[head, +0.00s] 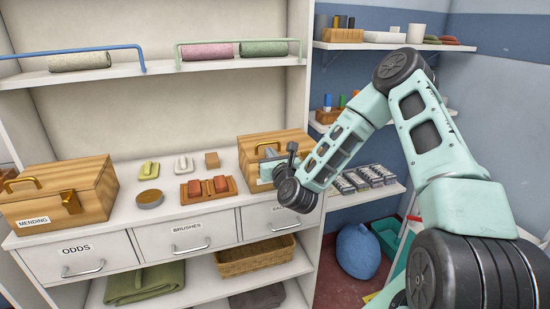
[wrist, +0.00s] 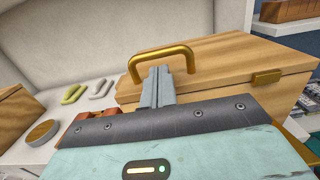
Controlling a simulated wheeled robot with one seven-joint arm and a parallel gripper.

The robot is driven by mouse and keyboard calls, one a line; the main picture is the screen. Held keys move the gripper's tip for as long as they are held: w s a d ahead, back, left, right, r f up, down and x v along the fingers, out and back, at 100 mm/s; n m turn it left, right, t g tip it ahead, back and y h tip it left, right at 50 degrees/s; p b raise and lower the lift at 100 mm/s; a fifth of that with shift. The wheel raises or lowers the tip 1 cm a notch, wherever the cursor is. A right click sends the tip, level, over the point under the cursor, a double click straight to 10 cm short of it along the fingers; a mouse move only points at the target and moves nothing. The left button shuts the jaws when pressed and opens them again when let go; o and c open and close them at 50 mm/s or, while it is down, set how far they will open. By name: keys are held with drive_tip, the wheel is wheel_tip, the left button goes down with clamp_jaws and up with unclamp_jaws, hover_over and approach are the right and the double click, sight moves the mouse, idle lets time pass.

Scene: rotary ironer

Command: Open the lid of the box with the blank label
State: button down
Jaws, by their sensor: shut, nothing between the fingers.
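The right wooden box (head: 262,144) stands at the right end of the counter, its front mostly hidden by my gripper and arm, so its label cannot be read. In the wrist view this box (wrist: 226,67) has a closed lid with a brass handle (wrist: 162,50) and a brass latch (wrist: 267,77). My gripper (wrist: 158,74) is shut and empty; its fingertips appear within the handle's outline, and I cannot tell whether they touch it. In the head view my gripper (head: 266,156) is in front of the box. The left wooden box (head: 65,192) is closed and labelled MENDING.
Between the boxes lie yellow (head: 149,169) and white (head: 184,163) handled items, a round brown-topped item (head: 149,198) and a wooden tray (head: 190,195) with reddish pieces. Drawers (head: 82,258) are below. A rail shelf (head: 150,67) is above. Wall shelves (head: 390,46) stand at right.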

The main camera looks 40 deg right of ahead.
drive_tip(key=shift+w+d, duration=0.1)
drive_tip(key=shift+w, duration=0.2)
